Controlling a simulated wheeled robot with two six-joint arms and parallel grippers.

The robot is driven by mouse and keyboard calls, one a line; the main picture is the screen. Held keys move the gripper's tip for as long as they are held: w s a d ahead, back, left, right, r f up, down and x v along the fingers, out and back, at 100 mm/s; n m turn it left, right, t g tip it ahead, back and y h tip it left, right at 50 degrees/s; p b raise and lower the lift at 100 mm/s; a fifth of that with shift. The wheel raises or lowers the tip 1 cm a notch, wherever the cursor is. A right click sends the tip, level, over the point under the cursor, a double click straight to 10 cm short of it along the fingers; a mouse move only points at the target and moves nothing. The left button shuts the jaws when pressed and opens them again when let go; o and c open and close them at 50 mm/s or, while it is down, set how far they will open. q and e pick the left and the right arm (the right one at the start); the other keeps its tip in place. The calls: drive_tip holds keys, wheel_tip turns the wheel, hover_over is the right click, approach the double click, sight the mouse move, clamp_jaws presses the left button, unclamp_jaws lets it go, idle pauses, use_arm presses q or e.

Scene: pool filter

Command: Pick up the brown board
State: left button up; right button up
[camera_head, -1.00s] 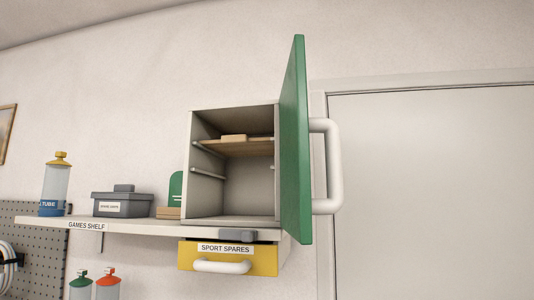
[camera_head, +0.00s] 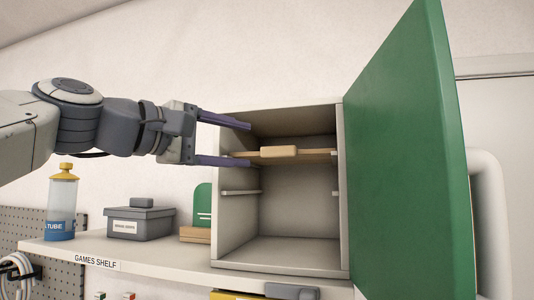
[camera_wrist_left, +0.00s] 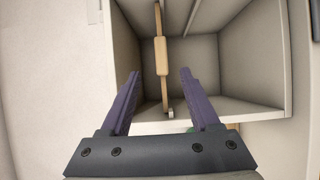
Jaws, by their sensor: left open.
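The brown board (camera_head: 312,153) lies level like a shelf in the upper part of the open cabinet (camera_head: 281,265). A lighter tan block (camera_head: 279,151) is at the middle of its front edge. My left gripper (camera_head: 249,144) is open and empty at the cabinet's front left, one finger above the board's level and one below. In the left wrist view the board (camera_wrist_left: 157,20) shows as a thin strip running between the two spread fingers of the gripper (camera_wrist_left: 160,72), with the tan block (camera_wrist_left: 162,56) just beyond the tips. I see no contact. My right gripper is not in view.
The green door (camera_head: 410,160) stands wide open at the right. Rails (camera_head: 241,192) line the cabinet walls below the board, and the space there is empty. On the games shelf (camera_head: 60,248) stand a grey box (camera_head: 140,224) and a bottle (camera_head: 62,205).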

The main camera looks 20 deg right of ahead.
sight(279, 151)
use_arm(q)
drive_tip(key=p+x, duration=0.1)
drive_tip(key=x, duration=0.1)
drive_tip(key=p+x, duration=0.1)
drive_tip(key=x, duration=0.2)
drive_tip(key=shift+s+r, duration=0.15)
drive_tip(key=shift+r, duration=0.05)
drive_tip(key=p+x, duration=0.1)
drive_tip(key=x, duration=0.1)
drive_tip(key=p+x, duration=0.2)
drive_tip(key=x, duration=0.1)
drive_tip(key=shift+s+d+f, duration=0.1)
drive_tip(key=shift+s+f, duration=0.1)
drive_tip(key=shift+s, duration=0.05)
drive_tip(key=shift+w+d+f, duration=0.15)
drive_tip(key=shift+d, duration=0.05)
clamp_jaws()
